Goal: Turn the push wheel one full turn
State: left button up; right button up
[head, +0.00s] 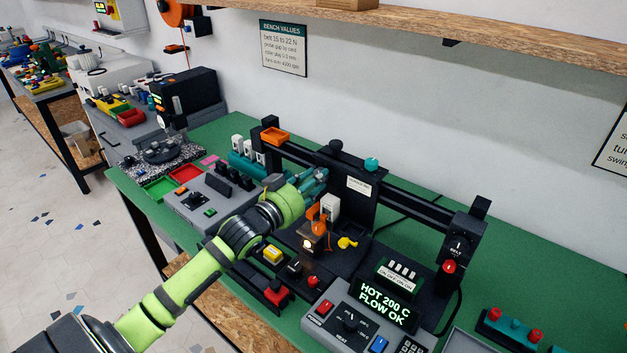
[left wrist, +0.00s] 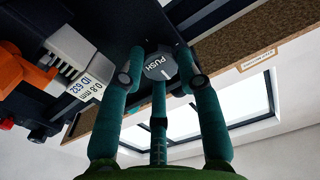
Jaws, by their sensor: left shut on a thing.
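The push wheel (left wrist: 158,66) is a grey knob marked PUSH with a short white line, seen in the left wrist view. It sits against a dark panel. My left gripper (left wrist: 160,75) has teal fingers around the wheel and is shut on it. In the head view my left gripper (head: 318,178) reaches from the left to the printer's dark carriage (head: 350,200); the wheel is hidden there behind the fingers. My right gripper is not in view.
A white block labelled 0.8 mm (left wrist: 82,70) and an orange part (left wrist: 25,70) are beside the wheel.

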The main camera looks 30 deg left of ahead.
pick_arm(q)
jog(key=o, duration=1.1)
jog(key=shift+w, duration=0.1)
jog(key=shift+o, duration=0.2)
jog(key=shift+s, duration=0.4)
jog(key=s, duration=1.1)
jog(key=shift+a, duration=0.45)
jog(key=shift+s, duration=0.1)
